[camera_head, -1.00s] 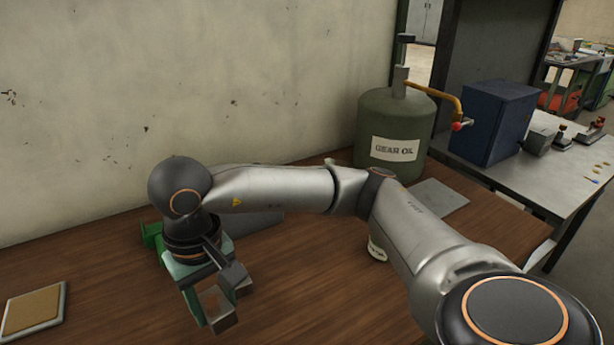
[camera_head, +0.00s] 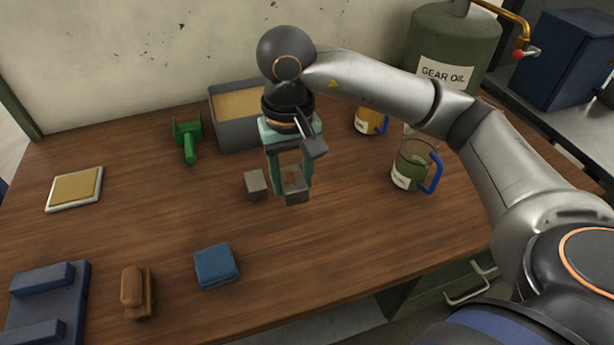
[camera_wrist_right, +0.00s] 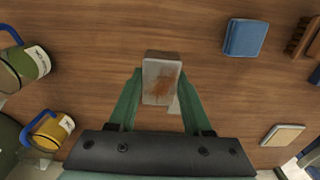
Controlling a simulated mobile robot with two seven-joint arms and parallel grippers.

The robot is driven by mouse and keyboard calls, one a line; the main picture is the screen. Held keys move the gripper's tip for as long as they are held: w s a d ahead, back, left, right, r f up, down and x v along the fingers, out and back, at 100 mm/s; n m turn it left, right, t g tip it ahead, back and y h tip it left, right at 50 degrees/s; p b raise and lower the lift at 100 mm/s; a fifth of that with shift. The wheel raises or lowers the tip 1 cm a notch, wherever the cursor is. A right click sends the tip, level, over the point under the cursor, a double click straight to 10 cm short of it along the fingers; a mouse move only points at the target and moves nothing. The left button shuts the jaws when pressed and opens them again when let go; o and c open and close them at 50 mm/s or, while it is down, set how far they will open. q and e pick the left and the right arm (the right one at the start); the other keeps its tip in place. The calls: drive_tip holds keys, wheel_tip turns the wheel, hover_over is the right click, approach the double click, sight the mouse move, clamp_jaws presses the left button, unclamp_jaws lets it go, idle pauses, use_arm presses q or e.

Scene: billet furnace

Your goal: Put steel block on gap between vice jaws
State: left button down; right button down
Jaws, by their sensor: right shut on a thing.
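My right gripper (camera_head: 292,190) points down, shut on a grey steel block (camera_head: 296,193) held between its green fingers. In the right wrist view the steel block (camera_wrist_right: 161,80) shows a rust-stained face between the fingertips. Whether it clears the table cannot be told. A second grey block (camera_head: 256,185) stands on the table just left of the gripper, and in the wrist view it is mostly hidden behind the held one. The blue vice (camera_head: 79,300) lies at the lower left, with two raised parallel jaws and a gap between them. My left gripper is not in view.
On the wooden table stand a grey bin (camera_head: 238,137), a green tool (camera_head: 188,137), a tan-topped pad (camera_head: 75,188), a brown brush (camera_head: 137,292), a folded blue cloth (camera_head: 215,266) and a jug (camera_head: 409,168). A gear oil drum (camera_head: 450,45) stands behind. The table's middle left is clear.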

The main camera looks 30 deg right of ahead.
drive_tip(key=w+d+f, duration=0.3)
drive_tip(key=w+d+f+p, duration=0.1)
drive_tip(key=w+d+f, duration=0.2)
drive_tip(key=shift+f, duration=0.35)
drive_tip(key=f, duration=0.1)
drive_tip(key=f+p, duration=0.1)
drive_tip(key=f, duration=0.1)
drive_tip(key=shift+w+d+f, duration=0.1)
drive_tip(key=shift+w+d, duration=0.05)
drive_tip(key=shift+d, duration=0.2)
drive_tip(key=shift+f, duration=0.4)
drive_tip(key=shift+f, duration=0.2)
drive_tip(key=shift+c, duration=1.6)
unclamp_jaws()
